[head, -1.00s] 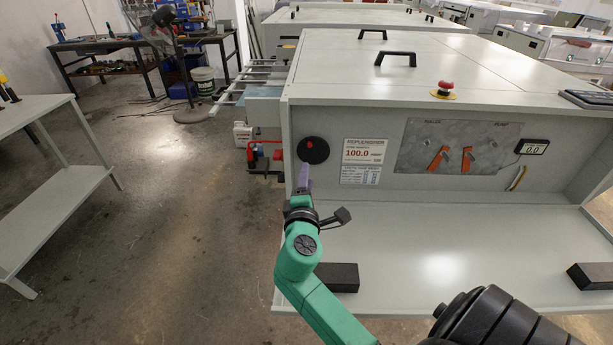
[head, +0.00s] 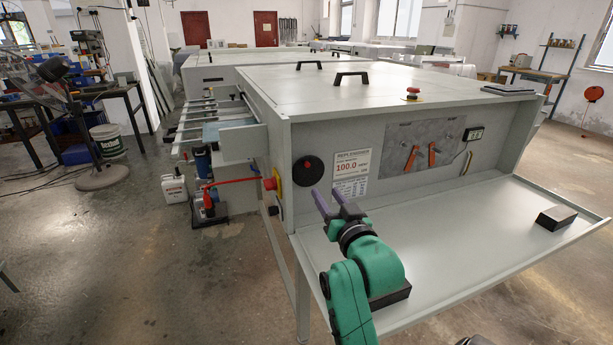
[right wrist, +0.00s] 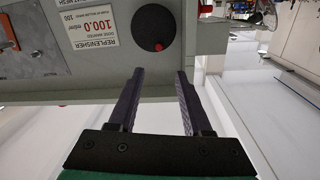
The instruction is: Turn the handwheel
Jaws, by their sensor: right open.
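The handwheel (head: 308,170) is a black disc on the left part of the machine's front panel, with a small red knob (head: 308,164) on it. It also shows at the top of the right wrist view (right wrist: 150,22), with the knob near its lower edge there. My right gripper (head: 327,192) is open and empty. Its two purple fingers point toward the panel, just below and right of the handwheel in the head view. In the right wrist view the fingertips (right wrist: 160,72) are apart, with the knob beyond the gap. No contact is visible. My left gripper is not in view.
A tray-like shelf (head: 450,235) projects below the panel, with a black block (head: 556,217) at its right. A replenisher label (head: 350,173) and orange levers (head: 411,158) are right of the handwheel. A red emergency button (head: 270,184) on yellow sits on the left side.

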